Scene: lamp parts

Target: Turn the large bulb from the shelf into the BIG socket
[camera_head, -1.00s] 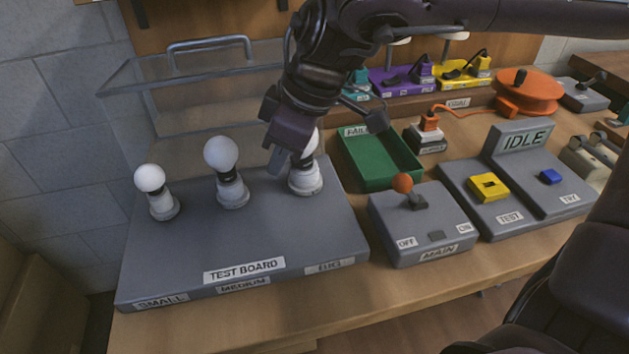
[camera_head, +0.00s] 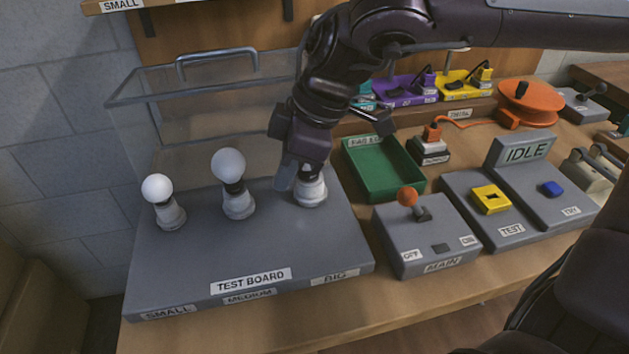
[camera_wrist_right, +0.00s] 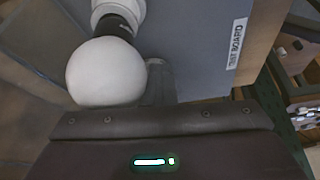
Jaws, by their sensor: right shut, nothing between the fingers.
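My right gripper (camera_head: 287,178) is shut and empty, pointing down just left of the BIG socket (camera_head: 311,193) on the test board. A bulb's dark base (camera_head: 309,171) stands in that socket; its glass is hidden behind my gripper. In the right wrist view a round white bulb (camera_wrist_right: 105,72) with a dark base sits in a white socket (camera_wrist_right: 118,8). It appears to be the large bulb, beside my grey fingertip (camera_wrist_right: 158,70), not between the fingers. A medium bulb (camera_head: 228,165) and a small bulb (camera_head: 157,188) stand in their sockets. My left gripper is not in view.
A clear handled guard (camera_head: 190,85) stands behind the board. Right of the board are a green tray (camera_head: 385,170), the MAIN switch box (camera_head: 425,235) and the TEST unit reading IDLE (camera_head: 525,152). The front of the test board (camera_head: 210,240) is clear.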

